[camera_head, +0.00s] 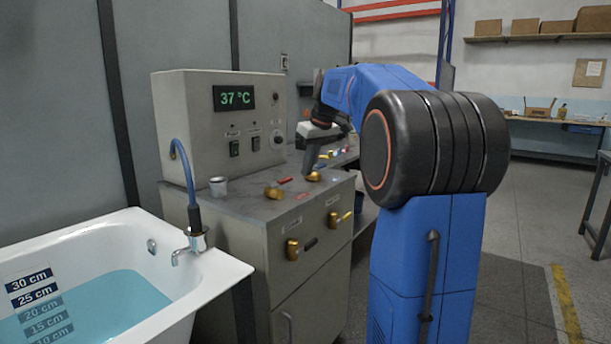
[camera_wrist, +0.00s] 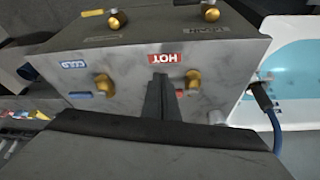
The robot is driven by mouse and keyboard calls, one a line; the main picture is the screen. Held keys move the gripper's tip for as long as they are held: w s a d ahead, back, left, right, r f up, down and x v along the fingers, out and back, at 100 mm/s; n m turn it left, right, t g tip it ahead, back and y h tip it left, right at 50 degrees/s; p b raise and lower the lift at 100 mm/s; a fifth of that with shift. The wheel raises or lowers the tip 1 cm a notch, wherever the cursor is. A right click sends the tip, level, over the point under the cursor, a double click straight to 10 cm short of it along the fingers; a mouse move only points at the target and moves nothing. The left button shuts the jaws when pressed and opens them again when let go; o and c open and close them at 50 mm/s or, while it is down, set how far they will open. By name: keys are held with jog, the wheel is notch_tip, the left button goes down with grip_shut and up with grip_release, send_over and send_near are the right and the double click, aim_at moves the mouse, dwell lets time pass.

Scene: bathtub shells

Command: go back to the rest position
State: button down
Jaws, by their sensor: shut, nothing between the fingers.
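My gripper (camera_head: 308,170) is over the top of the grey cabinet (camera_head: 238,214), pointing down near a brass knob (camera_head: 313,176). In the wrist view its dark fingers (camera_wrist: 160,92) are together, with nothing between them. Behind the fingers are a red HOT label (camera_wrist: 165,58), a blue COLD label (camera_wrist: 73,65) and brass knobs (camera_wrist: 193,78). The picture does not clearly show whether the fingers touch the cabinet. My blue arm is bent at the right of the head view.
A white tub (camera_head: 222,268) with water and a blue hose (camera_head: 187,178) is to the left. Open floor (camera_head: 510,240) lies to the right.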

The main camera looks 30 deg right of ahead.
jog(key=v, duration=0.6)
jog(key=shift+d, duration=0.3)
jog(key=s+a+f+m, duration=0.1)
jog(key=s+a+f, duration=0.5)
jog(key=s+a, duration=0.25)
jog(key=s+a+f, duration=0.6)
jog(key=s+a, duration=0.2)
jog(key=a, duration=0.2)
jog(key=s+a+f, duration=0.3)
jog(key=s+f, duration=0.5)
jog(key=f, duration=0.1)
jog(key=s+a+f, duration=0.3)
jog(key=s+f, duration=0.5)
jog(key=f, duration=0.1)
jog(key=shift+s+a+h, duration=0.25)
jog(key=shift+h, duration=0.05)
jog(key=shift+r, duration=0.1)
